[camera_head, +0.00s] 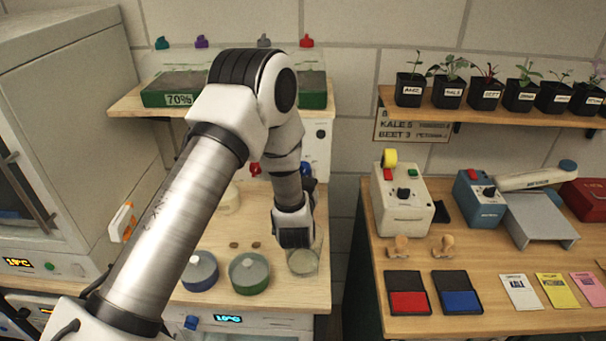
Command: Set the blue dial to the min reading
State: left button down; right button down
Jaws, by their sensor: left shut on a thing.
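The blue dial (306,169) shows at the right part of the white panel at the back of the left bench, partly covered by my left arm. My left gripper (308,185) is at the dial, partly behind my own wrist. It is shut on the blue dial, though its fingertips are mostly hidden. The dial's pointer and its min mark cannot be read from here. A red dial (255,169) shows on the same panel, left of my arm. My right gripper is not in view.
A glass jar (303,263) stands just below my left wrist. A blue-rimmed pot (200,271) and a green-rimmed pot (249,273) stand to its left. A shelf with seedling trays (175,88) hangs above. Another blue knob (191,322) is on the bench front.

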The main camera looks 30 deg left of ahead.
pick_arm(q)
jog(key=shift+r+m, duration=0.2)
jog(key=shift+m, duration=0.3)
jog(key=c, duration=0.9)
grip_release()
jog(key=shift+w, duration=0.1)
jog(key=shift+o, duration=0.8)
jog(key=shift+a+f, duration=0.1)
jog(key=shift+f, duration=0.05)
jog(key=shift+a+f, duration=0.1)
jog(key=v, duration=1.2)
jog(key=shift+w, duration=0.15)
